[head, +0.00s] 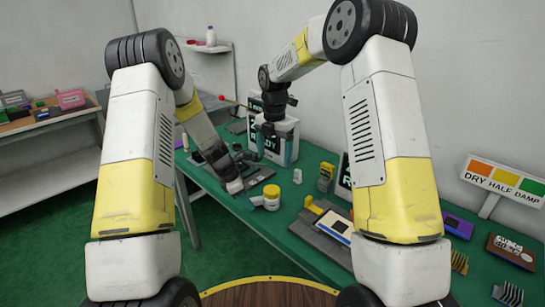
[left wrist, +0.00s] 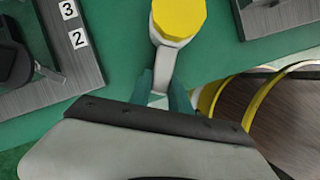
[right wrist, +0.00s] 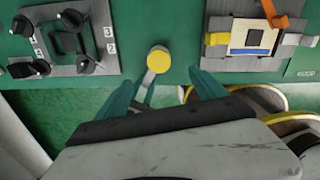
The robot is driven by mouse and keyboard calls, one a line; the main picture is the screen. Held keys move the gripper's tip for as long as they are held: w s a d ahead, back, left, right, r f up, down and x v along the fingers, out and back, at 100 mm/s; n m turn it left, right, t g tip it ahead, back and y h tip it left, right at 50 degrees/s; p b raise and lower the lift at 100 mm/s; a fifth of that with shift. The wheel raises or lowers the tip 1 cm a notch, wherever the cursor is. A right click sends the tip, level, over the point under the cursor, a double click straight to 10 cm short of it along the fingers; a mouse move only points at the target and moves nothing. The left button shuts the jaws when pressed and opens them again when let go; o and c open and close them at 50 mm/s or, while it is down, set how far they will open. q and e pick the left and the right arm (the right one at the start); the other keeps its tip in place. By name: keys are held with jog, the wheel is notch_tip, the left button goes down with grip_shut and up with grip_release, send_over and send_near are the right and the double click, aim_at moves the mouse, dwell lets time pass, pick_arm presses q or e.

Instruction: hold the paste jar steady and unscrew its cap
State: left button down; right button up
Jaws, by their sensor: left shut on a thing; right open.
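The paste jar has a yellow cap (head: 271,191) and a white body (head: 271,204), and stands upright on the green table. In the left wrist view its yellow cap (left wrist: 178,17) is at the top, with a pale handle reaching down between my fingers. My left gripper (left wrist: 160,96) is shut on this handle, and in the head view it is just left of the jar. My right gripper (head: 273,150) is open and empty, raised above and behind the jar. In the right wrist view the cap (right wrist: 158,60) shows ahead, between the open fingers, apart from them.
A grey plate with black knobs (right wrist: 65,42) lies left of the jar. A grey fixture with a screen (right wrist: 250,38) lies to its right. A white box (head: 283,130) stands behind.

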aim_at(271, 188)
jog(key=shift+n, duration=0.4)
jog(key=f, duration=1.3)
jog(key=shift+w+a, duration=0.2)
jog(key=shift+a, duration=0.05)
jog(key=c, duration=1.4)
jog(key=n, duration=0.4)
jog(key=shift+n, duration=0.3)
jog(key=n, duration=0.3)
jog(key=shift+a, duration=0.2)
jog(key=o, duration=1.4)
jog(key=shift+o, duration=0.2)
jog(key=shift+r, duration=0.15)
